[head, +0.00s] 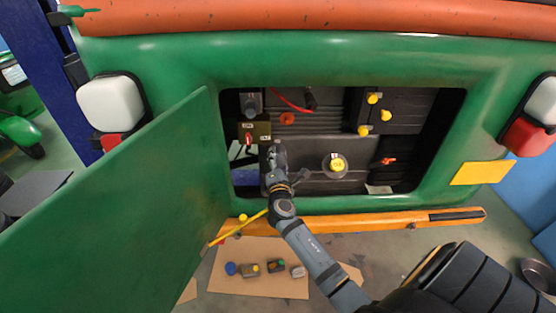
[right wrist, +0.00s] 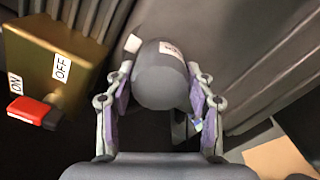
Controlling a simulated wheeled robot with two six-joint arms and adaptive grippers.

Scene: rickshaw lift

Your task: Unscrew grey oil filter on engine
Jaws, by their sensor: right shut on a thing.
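The grey oil filter (right wrist: 162,82) is a dark grey rounded cylinder with a small white label, in the middle of the right wrist view. My right gripper (right wrist: 160,95) is shut on it, with one finger on each side. In the head view my right gripper (head: 276,170) reaches into the left part of the open engine bay (head: 310,175) and mostly hides the filter. I cannot tell whether the filter is still on its thread. My left gripper is not in view.
A brass box (right wrist: 60,55) with a red ON/OFF switch (right wrist: 38,112) sits close left of the filter. The open green door (head: 130,200) stands left of the bay. Several small parts lie on cardboard (head: 255,288) below. A yellow cap (head: 337,165) is right of my gripper.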

